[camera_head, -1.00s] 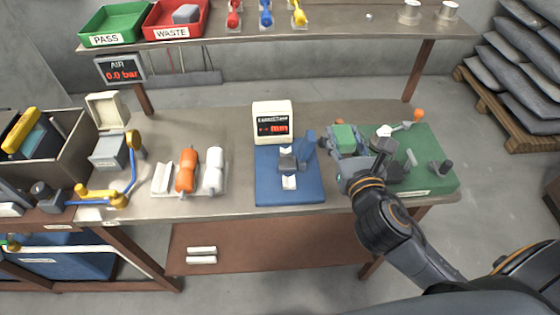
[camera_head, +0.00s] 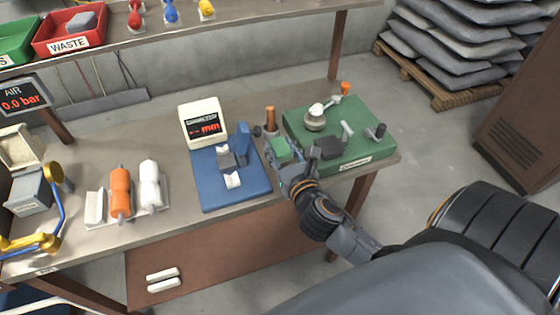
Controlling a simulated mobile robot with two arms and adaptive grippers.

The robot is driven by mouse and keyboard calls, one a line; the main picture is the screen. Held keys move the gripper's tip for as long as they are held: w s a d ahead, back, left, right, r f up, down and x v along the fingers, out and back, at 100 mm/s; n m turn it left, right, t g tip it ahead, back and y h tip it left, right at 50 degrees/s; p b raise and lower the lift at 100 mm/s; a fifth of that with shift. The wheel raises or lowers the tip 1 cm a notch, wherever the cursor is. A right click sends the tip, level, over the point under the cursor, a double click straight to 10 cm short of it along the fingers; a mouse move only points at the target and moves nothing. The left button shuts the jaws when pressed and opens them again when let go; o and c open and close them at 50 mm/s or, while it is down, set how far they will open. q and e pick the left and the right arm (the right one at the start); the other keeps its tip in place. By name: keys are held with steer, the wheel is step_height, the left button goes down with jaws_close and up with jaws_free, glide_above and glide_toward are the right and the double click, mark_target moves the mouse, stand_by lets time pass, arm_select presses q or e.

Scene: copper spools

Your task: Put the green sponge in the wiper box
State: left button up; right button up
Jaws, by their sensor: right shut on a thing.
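The green sponge (camera_head: 282,149) is in the jaws of my right gripper (camera_head: 286,160), which is shut on it. The gripper is above the bench, between the blue fixture and the green mat, and partly hides the sponge. No label naming the wiper box is readable. A grey box with an open cream lid (camera_head: 30,190) stands at the left end of the bench; its inside is not clearly visible, and I cannot tell if it is the wiper box. My left gripper is not in view.
A blue fixture (camera_head: 211,186) with a display (camera_head: 202,123) stands mid-bench. A copper cylinder (camera_head: 270,118) stands behind my gripper. Orange (camera_head: 121,192) and white (camera_head: 150,186) spools lie left. A red waste bin (camera_head: 67,45) is on the shelf.

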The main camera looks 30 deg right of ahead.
mark_target(281, 160)
steer(key=shift+f+b, duration=0.55)
steer(key=shift+f, duration=1.45)
steer(key=shift+f, duration=0.1)
steer(key=o, duration=0.7)
steer(key=shift+c, duration=0.2)
